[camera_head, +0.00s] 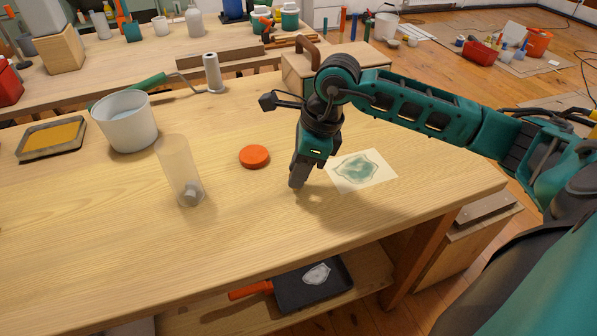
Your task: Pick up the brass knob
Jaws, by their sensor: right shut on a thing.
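My right gripper (298,184) points down at the middle of the wooden workbench (110,220), its fingertips at or just above the top. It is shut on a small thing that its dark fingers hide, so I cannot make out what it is. No brass knob shows plainly anywhere on the bench. My left gripper is not in view.
An orange lid (254,156) lies just left of my right gripper, and a stencilled sheet (362,171) lies right. A clear cylinder (176,165) with a grey piece inside, a white bucket (126,123) and a yellow tray (52,138) stand left.

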